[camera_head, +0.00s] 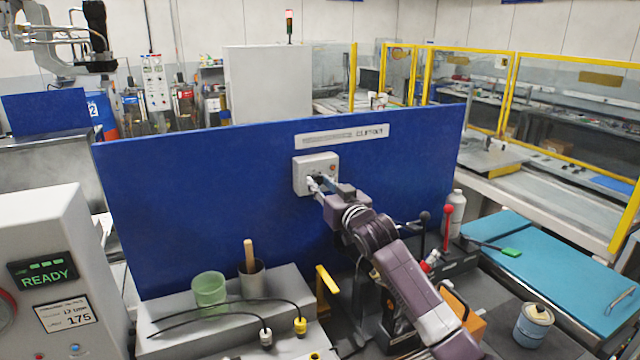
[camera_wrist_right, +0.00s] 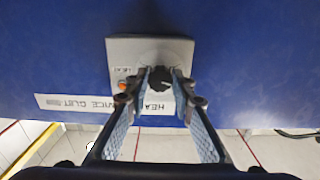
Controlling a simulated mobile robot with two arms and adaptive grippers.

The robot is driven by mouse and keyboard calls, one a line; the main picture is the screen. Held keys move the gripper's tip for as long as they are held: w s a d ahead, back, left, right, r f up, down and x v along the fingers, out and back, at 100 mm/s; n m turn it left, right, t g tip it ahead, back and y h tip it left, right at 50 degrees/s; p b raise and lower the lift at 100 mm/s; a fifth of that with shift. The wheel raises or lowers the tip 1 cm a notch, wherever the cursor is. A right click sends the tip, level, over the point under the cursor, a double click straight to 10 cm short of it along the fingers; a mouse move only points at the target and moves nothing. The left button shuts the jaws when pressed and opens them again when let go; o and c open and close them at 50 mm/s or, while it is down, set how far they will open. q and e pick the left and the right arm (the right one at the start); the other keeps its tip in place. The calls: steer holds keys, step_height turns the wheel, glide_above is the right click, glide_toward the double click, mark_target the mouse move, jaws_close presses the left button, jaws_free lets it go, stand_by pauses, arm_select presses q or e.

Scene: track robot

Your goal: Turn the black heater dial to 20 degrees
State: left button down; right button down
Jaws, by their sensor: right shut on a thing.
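The black heater dial (camera_wrist_right: 160,80) sits on a light grey control box (camera_head: 302,174) fixed to the blue panel. The box also shows in the right wrist view (camera_wrist_right: 125,52), where it appears upside down with an orange light beside the dial. My right gripper (camera_head: 318,181) is at the box; in the right wrist view its fingers (camera_wrist_right: 160,84) stand on both sides of the dial and are shut on it. In the head view the gripper mostly hides the dial. The dial's pointer and degree marks are too small to read. My left gripper is not in view.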

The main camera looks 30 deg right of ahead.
steer(key=n, duration=0.3)
steer(key=n+p, duration=0.1)
steer(key=n, duration=0.4)
steer(key=shift+f+n+p, duration=0.35)
steer(key=shift+n, duration=0.35)
steer(key=c, duration=1.8)
jaws_free()
steer(key=shift+o, duration=0.7)
steer(key=shift+r, duration=0.2)
steer(key=shift+s, duration=0.1)
steer(key=s, duration=1.2)
steer(key=shift+a, duration=0.3)
